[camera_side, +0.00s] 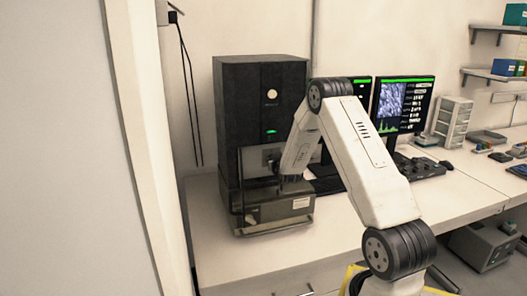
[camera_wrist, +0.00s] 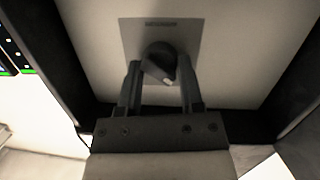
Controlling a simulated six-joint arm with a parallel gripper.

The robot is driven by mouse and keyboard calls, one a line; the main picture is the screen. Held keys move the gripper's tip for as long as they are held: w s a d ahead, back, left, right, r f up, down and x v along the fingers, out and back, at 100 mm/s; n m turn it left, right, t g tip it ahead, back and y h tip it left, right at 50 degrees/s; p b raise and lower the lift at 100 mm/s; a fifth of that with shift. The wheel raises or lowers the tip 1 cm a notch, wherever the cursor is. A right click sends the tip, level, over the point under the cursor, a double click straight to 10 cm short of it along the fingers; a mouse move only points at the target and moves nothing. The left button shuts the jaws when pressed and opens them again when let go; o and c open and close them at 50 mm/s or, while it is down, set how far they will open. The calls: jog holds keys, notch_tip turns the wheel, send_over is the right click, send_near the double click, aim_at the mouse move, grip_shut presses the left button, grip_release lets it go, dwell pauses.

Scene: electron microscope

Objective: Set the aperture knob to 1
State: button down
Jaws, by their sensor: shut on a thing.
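The aperture knob (camera_wrist: 158,62) is a dark round knob with a white mark, on a grey plate (camera_wrist: 133,32) in the wrist view. The mark points toward the lower right of that picture. Any numbers on the plate are too dim to read. My gripper (camera_wrist: 160,75) has one finger on each side of the knob and is shut on it. In the side view my gripper (camera_side: 282,180) reaches the front of the dark microscope (camera_side: 262,100), low on its body. The knob is hidden there.
Two monitors (camera_side: 405,100) stand right of the microscope on the white bench (camera_side: 440,200). A dark keyboard or control panel (camera_side: 420,167) lies in front of them. A grey box-like unit (camera_side: 275,205) juts out at the microscope's base, just below my gripper.

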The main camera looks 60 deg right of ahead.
jog(key=shift+n, duration=0.5)
jog(key=shift+c, duration=1.2)
grip_release()
jog(key=shift+a, duration=0.15)
jog(key=v, duration=0.7)
jog(key=shift+a, duration=0.25)
jog(key=shift+s, duration=0.15)
